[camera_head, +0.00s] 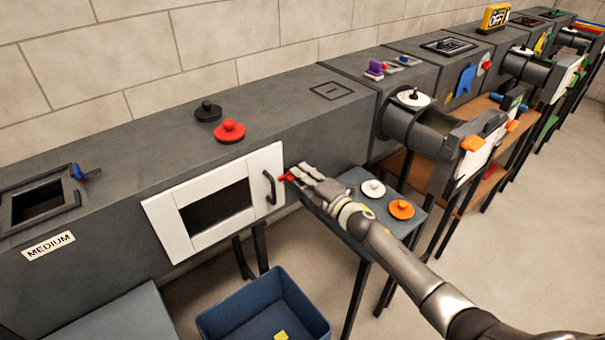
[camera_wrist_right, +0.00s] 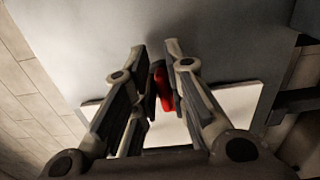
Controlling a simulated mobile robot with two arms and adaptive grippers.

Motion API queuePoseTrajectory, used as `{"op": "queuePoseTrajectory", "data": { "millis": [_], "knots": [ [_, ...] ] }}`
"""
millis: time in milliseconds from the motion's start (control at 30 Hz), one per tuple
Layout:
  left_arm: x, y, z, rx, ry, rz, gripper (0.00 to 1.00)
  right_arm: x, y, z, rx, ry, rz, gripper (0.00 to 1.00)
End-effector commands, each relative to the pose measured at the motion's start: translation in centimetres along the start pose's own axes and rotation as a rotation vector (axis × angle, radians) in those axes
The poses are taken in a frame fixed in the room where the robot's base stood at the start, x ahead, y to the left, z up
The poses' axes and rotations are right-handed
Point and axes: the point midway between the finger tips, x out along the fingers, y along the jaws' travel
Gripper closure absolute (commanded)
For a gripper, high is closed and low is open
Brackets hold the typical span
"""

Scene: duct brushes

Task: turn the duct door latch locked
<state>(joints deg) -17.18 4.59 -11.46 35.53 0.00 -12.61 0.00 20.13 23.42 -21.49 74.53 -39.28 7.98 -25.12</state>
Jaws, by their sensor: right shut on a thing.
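The duct door (camera_head: 158,213) is a white frame with a dark window, on the front of the grey duct. It looks closed against the duct and has a black handle (camera_head: 269,187) on its right side. The red latch (camera_head: 286,177) sits just right of the door's right edge. My right gripper (camera_head: 294,174) is at the latch. In the right wrist view the red latch (camera_wrist_right: 162,88) lies between the two fingers, and the gripper is shut on it. The fingers hide part of the latch, so its exact angle is hard to tell. My left gripper is not in view.
A small grey table with a white disc (camera_head: 373,188) and an orange disc (camera_head: 401,209) stands below my right arm. A blue bin (camera_head: 310,318) is on the floor. Black (camera_head: 208,111) and red (camera_head: 229,131) knobbed caps sit on the duct top.

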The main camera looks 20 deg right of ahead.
Motion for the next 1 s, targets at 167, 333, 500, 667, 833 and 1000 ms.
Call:
{"op": "queuePoseTrajectory", "data": {
  "millis": [167, 333, 500, 667, 833, 1000],
  "knots": [
    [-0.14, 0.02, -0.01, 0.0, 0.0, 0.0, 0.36, -0.02, -0.11, 0.1, 0.044, -0.002, -0.001, 1.0],
    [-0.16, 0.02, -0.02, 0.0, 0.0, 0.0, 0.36, -0.02, -0.17, 0.1, 0.059, -0.002, -0.001, 1.0],
    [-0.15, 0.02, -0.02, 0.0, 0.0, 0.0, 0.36, -0.02, -0.18, 0.09, 0.062, -0.002, -0.001, 1.0],
    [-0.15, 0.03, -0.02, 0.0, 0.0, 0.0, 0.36, -0.03, -0.19, 0.08, 0.061, -0.002, -0.001, 1.0],
    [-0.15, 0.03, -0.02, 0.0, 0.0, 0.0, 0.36, -0.02, -0.18, 0.06, 0.061, -0.002, -0.001, 0.69],
    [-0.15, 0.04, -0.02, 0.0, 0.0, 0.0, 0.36, -0.02, -0.16, 0.03, 0.059, -0.001, -0.001, 0.69]
  ]
}}
